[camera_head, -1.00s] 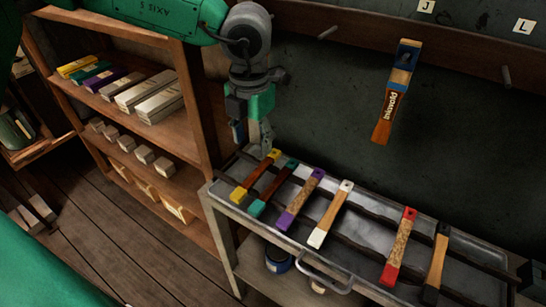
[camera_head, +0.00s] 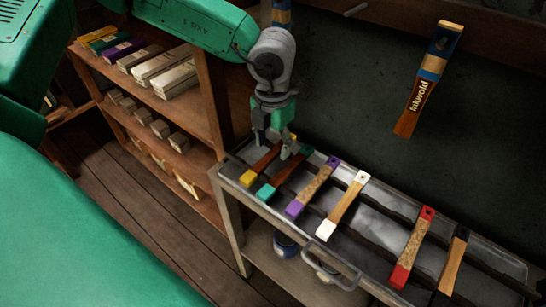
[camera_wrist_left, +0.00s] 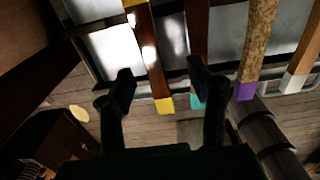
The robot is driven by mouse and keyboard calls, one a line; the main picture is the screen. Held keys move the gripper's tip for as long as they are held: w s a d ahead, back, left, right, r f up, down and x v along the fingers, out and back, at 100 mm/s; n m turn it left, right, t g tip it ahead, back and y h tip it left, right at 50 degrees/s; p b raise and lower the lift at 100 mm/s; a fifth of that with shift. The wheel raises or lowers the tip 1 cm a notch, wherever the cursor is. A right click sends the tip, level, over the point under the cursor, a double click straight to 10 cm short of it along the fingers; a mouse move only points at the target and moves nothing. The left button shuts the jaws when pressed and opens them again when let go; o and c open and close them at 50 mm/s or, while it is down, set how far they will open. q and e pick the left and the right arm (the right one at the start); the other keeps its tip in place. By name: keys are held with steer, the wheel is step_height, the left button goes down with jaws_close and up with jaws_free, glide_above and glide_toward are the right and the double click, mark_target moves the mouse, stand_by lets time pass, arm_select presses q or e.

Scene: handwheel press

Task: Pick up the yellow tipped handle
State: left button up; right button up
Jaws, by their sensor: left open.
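The yellow tipped handle (camera_head: 265,161) is dark brown with yellow ends. It lies at the left end of the metal tray on the cart. My left gripper (camera_head: 276,146) points down over its far half, and its fingers partly hide it. In the left wrist view the gripper (camera_wrist_left: 160,72) is open, and the yellow tipped handle (camera_wrist_left: 155,70) runs between its two fingers, the yellow end towards me. I cannot tell how far the fingertips are above it. The teal tipped handle (camera_head: 283,178) lies close on its right, by the right finger. My right gripper is not in view.
Further right on the tray (camera_head: 378,236) lie purple (camera_head: 313,188), white (camera_head: 344,204), red (camera_head: 412,247) and black (camera_head: 452,264) tipped handles. A shelf (camera_head: 211,100) with colored blocks stands left. A brush-like handle (camera_head: 420,90) hangs on the wall.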

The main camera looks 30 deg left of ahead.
mark_target(271, 156)
arm_select(q)
steer(key=f, duration=0.1)
steer(key=a+f, duration=0.1)
steer(key=f, duration=0.2)
steer(key=shift+w+a+f, duration=0.1)
steer(key=shift+w+a, duration=0.05)
steer(key=shift+a, duration=0.15)
steer(key=shift+d, duration=0.2)
steer(key=shift+d+r, duration=0.2)
steer(key=shift+d, duration=0.1)
jaws_close()
